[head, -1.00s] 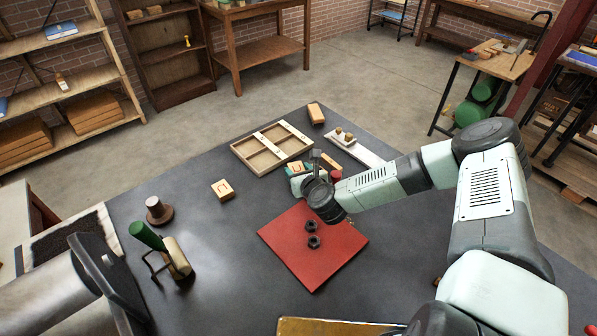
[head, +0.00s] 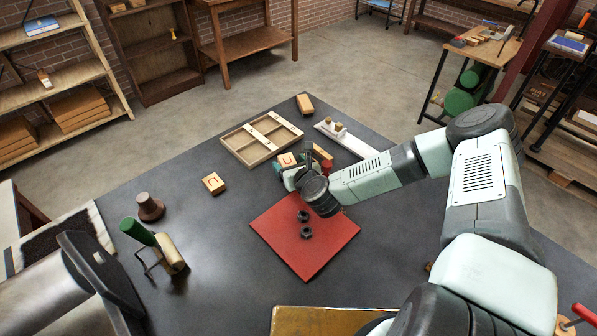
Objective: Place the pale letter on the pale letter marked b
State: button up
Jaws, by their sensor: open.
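Several pale wooden letter blocks lie on the dark table in the head view. One block (head: 213,183) lies alone left of the red mat, with a dark mark on its top. Another block (head: 287,159) lies just beyond my gripper, by the wooden tray's near corner. A third block (head: 304,104) lies beyond the tray at the far table edge. The marks are too small to read, so I cannot tell which is b. My gripper (head: 283,171) is open, low at the far edge of the red mat, close to the second block. Its fingertips are partly hidden.
The red mat (head: 281,242) carries two dark knobs. A divided wooden tray (head: 240,157) and a pale strip with brass knobs (head: 352,144) stand at the back. A brown knobbed piece (head: 150,207) and a green-handled tool (head: 140,232) stand left. Table between is clear.

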jog(key=v, duration=1)
jog(key=shift+s+d+r, duration=0.1)
jog(key=shift+s+d, duration=0.15)
jog(key=shift+o, duration=0.2)
